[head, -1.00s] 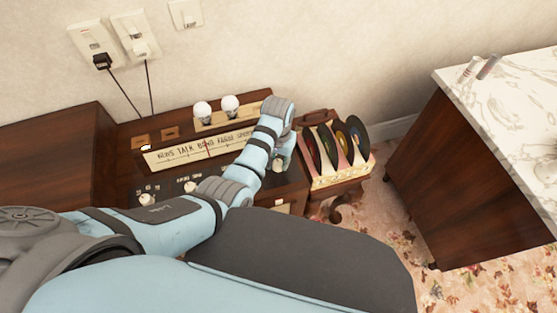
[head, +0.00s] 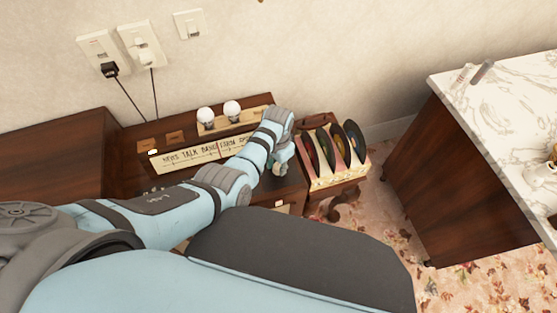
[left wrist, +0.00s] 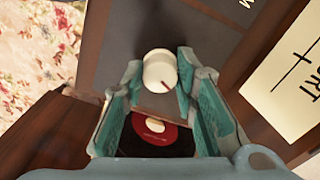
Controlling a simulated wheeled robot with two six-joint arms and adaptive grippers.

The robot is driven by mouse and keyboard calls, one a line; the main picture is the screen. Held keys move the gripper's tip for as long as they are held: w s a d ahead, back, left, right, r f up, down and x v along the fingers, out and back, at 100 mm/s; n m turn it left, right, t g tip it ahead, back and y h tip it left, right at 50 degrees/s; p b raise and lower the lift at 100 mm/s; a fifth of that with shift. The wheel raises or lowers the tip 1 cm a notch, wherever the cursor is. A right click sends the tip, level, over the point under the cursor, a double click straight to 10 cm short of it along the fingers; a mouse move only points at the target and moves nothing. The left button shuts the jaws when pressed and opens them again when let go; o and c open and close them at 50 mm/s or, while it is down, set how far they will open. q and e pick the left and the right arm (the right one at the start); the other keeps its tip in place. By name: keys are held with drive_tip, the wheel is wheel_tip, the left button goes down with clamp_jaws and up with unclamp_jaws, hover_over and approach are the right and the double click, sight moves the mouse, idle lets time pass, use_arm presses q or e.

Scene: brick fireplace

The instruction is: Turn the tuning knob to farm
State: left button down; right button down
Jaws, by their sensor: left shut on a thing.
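The radio's dial strip (head: 200,153) reads NEWS, TALK, BAND, FARM and a partly hidden word. Its red needle (head: 220,150) stands between BAND and FARM. The tuning knob (left wrist: 160,68), white with a red mark, sits on the dark panel in the left wrist view. My left gripper (left wrist: 160,75) is shut on it, one finger on each side. In the head view my left gripper (head: 279,165) is at the right end of the radio, and my arm hides most of the front panel and the knob.
Two white bulbs (head: 206,118) stand on the radio's back. A rack of several records (head: 335,150) stands close right of it; a red-labelled record (left wrist: 157,132) shows under the wrist. A marble-topped cabinet (head: 510,90) is further right. Cords run to wall outlets (head: 139,45).

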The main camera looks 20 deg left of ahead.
sight(278, 165)
use_arm(q)
drive_tip(key=m+p, duration=0.1)
drive_tip(key=m, duration=0.1)
drive_tip(key=shift+r+m, duration=0.15)
drive_tip(key=shift+m, duration=0.25)
drive_tip(key=shift+m+p, duration=0.4)
drive_tip(key=shift+m, duration=1.2)
drive_tip(key=shift+w, duration=0.1)
drive_tip(key=c, duration=1.3)
unclamp_jaws()
wheel_tip(278, 165, up, 12)
drive_tip(key=shift+f, duration=0.1)
